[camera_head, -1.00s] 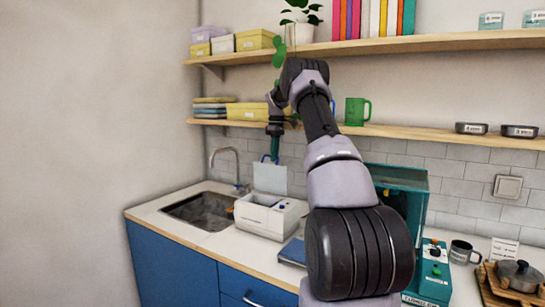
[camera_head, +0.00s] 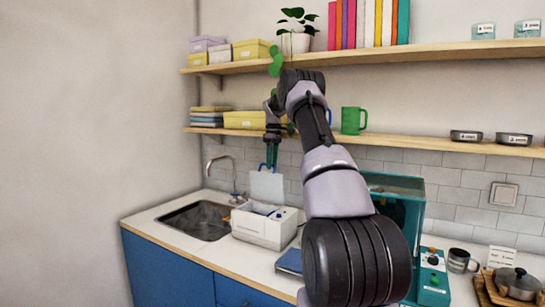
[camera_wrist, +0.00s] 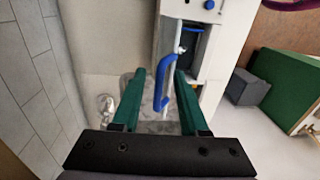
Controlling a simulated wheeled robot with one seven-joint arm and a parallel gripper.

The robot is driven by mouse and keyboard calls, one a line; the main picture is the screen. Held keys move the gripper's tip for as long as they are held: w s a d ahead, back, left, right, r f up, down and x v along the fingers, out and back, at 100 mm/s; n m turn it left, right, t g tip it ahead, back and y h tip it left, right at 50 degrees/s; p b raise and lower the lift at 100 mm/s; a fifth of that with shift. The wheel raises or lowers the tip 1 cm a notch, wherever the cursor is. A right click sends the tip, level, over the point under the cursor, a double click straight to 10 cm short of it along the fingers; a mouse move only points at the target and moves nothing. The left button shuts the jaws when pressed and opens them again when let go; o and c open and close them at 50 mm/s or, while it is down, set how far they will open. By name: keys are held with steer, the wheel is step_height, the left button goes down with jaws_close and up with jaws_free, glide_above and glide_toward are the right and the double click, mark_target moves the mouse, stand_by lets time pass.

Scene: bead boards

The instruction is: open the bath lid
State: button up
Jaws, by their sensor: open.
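The bath (camera_head: 262,230) is a white box on the counter beside the sink. Its lid (camera_head: 267,187) is a pale panel standing roughly upright at the back, so the bath's dark inside shows, also in the wrist view (camera_wrist: 188,48). A blue handle (camera_head: 262,167) sits on the lid's upper part; in the wrist view the handle (camera_wrist: 168,82) appears between the fingers. My gripper (camera_head: 271,160) has green fingers and is above the lid. In the wrist view my gripper (camera_wrist: 160,80) is open, with gaps visible beside the handle; I cannot tell whether either finger touches it.
The sink (camera_head: 198,220) with its tap is left of the bath. A teal open-fronted case (camera_head: 400,185) stands to the right, partly hidden by my arm. A lower shelf (camera_head: 400,140) with yellow boxes and a green mug (camera_head: 352,120) runs above the counter.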

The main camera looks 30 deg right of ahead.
step_height(320, 180, up, 10)
steer(key=shift+w+d, duration=0.25)
steer(key=shift+d, duration=0.2)
steer(key=shift+a, duration=0.1)
jaws_close()
steer(key=s+a+n+t+h, duration=0.25)
steer(key=a+n, duration=0.35)
steer(key=n, duration=0.3)
steer(key=s+a+n+t+h, duration=0.2)
steer(key=s+a+n+h, duration=0.3)
steer(key=n, duration=0.4)
steer(key=w+r+x, duration=0.1)
steer(key=w+x, duration=0.1)
steer(key=x, duration=1)
steer(key=shift+w+d+f+y, duration=0.2)
steer(key=shift+w+f+y, duration=0.1)
steer(key=shift+w+y, duration=0.05)
